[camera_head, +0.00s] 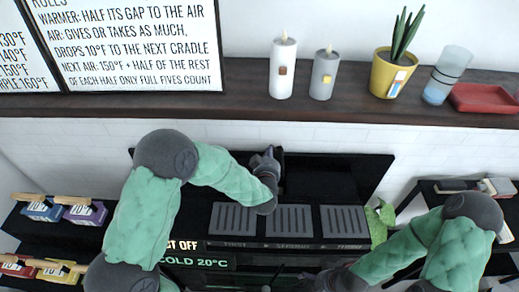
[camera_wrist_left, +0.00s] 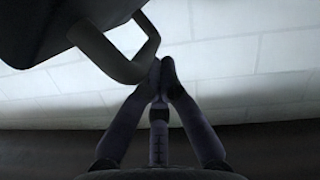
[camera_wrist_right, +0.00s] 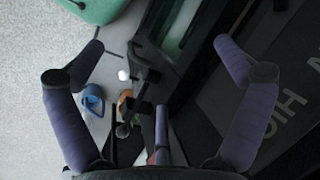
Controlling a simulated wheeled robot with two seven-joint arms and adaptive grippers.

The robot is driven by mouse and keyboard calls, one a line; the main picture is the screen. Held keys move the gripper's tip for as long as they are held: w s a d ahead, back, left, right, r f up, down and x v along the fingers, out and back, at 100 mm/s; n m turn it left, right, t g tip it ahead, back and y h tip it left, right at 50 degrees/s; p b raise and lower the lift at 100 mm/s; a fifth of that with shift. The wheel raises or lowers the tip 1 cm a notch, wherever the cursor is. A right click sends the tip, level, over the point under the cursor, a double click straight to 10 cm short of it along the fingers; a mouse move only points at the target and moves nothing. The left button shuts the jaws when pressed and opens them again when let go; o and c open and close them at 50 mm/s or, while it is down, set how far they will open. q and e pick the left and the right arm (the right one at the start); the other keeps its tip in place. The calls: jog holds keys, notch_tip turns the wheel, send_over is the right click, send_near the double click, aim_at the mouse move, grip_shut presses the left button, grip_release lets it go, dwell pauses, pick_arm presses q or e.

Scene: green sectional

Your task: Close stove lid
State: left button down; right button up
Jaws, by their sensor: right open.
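The black stove lid (camera_head: 335,172) stands raised at the back of the stove, behind several grey slotted plates (camera_head: 289,219). My left gripper (camera_head: 268,160) is up at the lid, near its middle. In the left wrist view, the fingers of my left gripper (camera_wrist_left: 162,66) are together, with their tips right by the corner of the dark bar handle (camera_wrist_left: 122,68). Whether they touch the handle I cannot tell. My right gripper (camera_wrist_right: 158,50) is open and empty, low by the dark front of the stove (camera_wrist_right: 262,120); its fingers are not clear in the head view.
A dark wooden shelf (camera_head: 200,107) runs above the stove with candles, a yellow plant pot (camera_head: 388,75), a glass (camera_head: 445,78) and a red tray (camera_head: 484,98). Coloured blocks with tags (camera_head: 85,212) stand left. A dark side surface (camera_head: 430,200) is right.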

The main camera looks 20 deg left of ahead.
aim_at(280, 161)
pick_arm(q)
jog(key=shift+m, duration=0.6)
jog(key=d+f+b, duration=0.1)
jog(key=f, duration=0.1)
jog(key=w+d+f, duration=0.1)
jog(key=d+f, duration=0.1)
jog(key=shift+d+f+b, duration=0.2)
jog(key=shift+d+b, duration=0.05)
jog(key=shift+b, duration=0.1)
jog(key=shift+d+f, duration=0.3)
jog(key=shift+w+r, duration=0.1)
jog(key=shift+r, duration=0.05)
